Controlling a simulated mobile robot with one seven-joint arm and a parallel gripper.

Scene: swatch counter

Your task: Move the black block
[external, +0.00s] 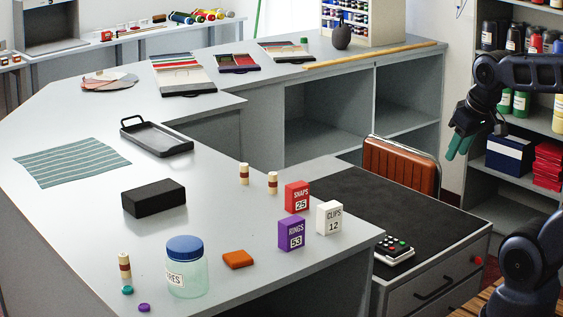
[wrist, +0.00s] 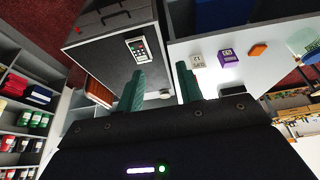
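The black block (external: 153,198) lies flat on the grey counter (external: 228,215), left of the small boxes and behind the blue-lidded jar. My gripper (external: 460,146) is at the upper right of the external view, raised well away from the block, near the shelves. In the wrist view its two green fingers (wrist: 160,90) stand apart with nothing between them.
A tray (external: 157,138), a striped cloth (external: 71,161), a jar (external: 186,272), an orange block (external: 238,259), and red (external: 297,197), purple (external: 291,234) and white (external: 329,218) boxes share the counter.

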